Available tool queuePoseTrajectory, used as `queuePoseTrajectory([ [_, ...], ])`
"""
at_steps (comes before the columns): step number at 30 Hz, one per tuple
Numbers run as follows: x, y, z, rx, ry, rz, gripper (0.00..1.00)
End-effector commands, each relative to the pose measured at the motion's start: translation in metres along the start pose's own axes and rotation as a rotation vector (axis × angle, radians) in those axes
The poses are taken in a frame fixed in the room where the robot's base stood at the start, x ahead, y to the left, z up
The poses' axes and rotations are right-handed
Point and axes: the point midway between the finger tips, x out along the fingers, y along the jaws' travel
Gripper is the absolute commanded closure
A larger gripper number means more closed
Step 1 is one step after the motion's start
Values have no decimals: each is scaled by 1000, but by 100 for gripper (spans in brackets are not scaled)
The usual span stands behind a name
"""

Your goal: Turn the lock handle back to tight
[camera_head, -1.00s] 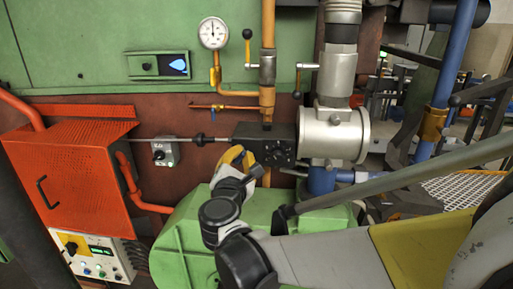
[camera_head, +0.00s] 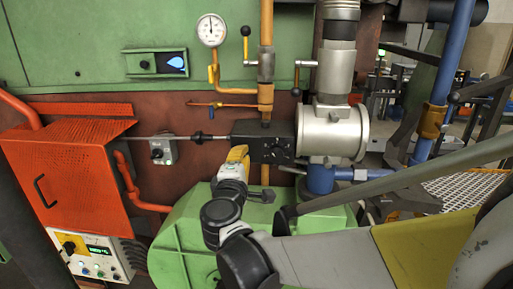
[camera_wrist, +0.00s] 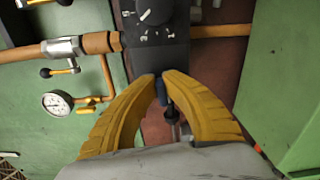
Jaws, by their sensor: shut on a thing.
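A black block (camera_head: 262,143) with a round dial sits on the rod line between the rod and the silver valve body. In the wrist view, the block (camera_wrist: 150,58) stands at top centre, with a dark knob (camera_wrist: 156,10) and white marks on its face. My gripper (camera_head: 240,152) is at the block's lower left in the head view. In the wrist view, my gripper's yellow fingers (camera_wrist: 164,76) meet at the tips around a small dark handle (camera_wrist: 162,92), probably the lock handle. The fingers hide most of it, so its angle cannot be told.
A silver valve body (camera_head: 332,133) stands right of the block. A thin rod (camera_head: 175,137) runs left to the orange cabinet (camera_head: 75,178). A pressure gauge (camera_head: 211,30) and orange pipe (camera_head: 266,50) are above. A green housing (camera_head: 180,235) lies below my gripper.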

Motion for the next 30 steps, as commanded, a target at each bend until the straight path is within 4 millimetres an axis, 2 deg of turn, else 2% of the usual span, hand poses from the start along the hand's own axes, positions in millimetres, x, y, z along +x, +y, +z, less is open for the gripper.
queuePoseTrajectory([
  [9,0,-1,0,107,0,0,100],
  [24,0,-1,0,124,0,0,100],
  [27,0,-1,0,124,0,0,68],
  [30,0,-1,0,124,0,0,68],
])
